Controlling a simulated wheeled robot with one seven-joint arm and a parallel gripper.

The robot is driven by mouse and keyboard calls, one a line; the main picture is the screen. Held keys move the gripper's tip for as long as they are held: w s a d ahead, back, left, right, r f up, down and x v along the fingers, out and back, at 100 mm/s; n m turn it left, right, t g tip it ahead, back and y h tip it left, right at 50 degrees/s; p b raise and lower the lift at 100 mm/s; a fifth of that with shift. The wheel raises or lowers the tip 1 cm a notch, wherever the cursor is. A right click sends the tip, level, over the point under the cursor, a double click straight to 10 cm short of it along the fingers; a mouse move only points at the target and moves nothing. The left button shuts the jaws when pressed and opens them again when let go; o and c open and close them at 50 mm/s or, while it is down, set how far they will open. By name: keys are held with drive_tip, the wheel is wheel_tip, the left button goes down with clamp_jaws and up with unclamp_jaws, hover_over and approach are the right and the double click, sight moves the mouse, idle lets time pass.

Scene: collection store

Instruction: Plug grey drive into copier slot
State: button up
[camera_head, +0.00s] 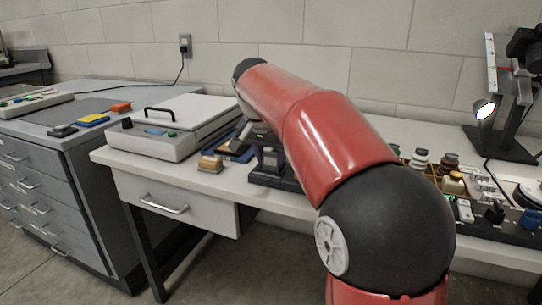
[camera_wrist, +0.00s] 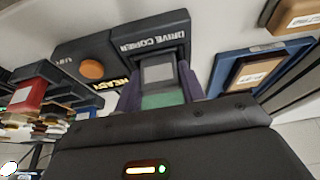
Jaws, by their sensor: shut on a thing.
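The drive copier (camera_wrist: 122,38) is a dark box lettered DRIVE COPIER, with a round orange button. In the head view, the dark base below my gripper (camera_head: 275,178) looks like the same copier, mostly hidden by my arm. My gripper (camera_wrist: 161,80) is shut on the grey drive (camera_wrist: 158,73), which shows between the purplish fingers with a green part nearer the wrist. The drive's far end is right at the copier's front, below the lettering. I cannot tell whether it is inside the slot. In the head view my arm hides the drive.
A blue tray (camera_wrist: 228,66) with a tan labelled block lies close right of the copier in the wrist view. In the head view, a white lidded scanner-like box (camera_head: 160,139) stands left, a small tan block (camera_head: 210,164) in front, and a lamp (camera_head: 484,108) with cluttered small items right.

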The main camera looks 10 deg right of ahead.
sight(270, 154)
drive_tip(key=o, duration=0.7)
drive_tip(key=shift+p+v, duration=2.15)
drive_tip(key=shift+v, duration=0.75)
drive_tip(key=v, duration=0.5)
drive_tip(key=shift+r, duration=0.1)
drive_tip(key=s+d+f+n+t+y, duration=0.1)
drive_tip(key=s+f+n, duration=0.2)
drive_tip(key=s+f, duration=0.6)
drive_tip(key=s+d+f+n+y, duration=0.1)
drive_tip(key=s+f+n, duration=0.3)
drive_tip(key=s+f, duration=0.6)
drive_tip(key=s, duration=0.6)
drive_tip(key=shift+d+t+y, duration=0.4)
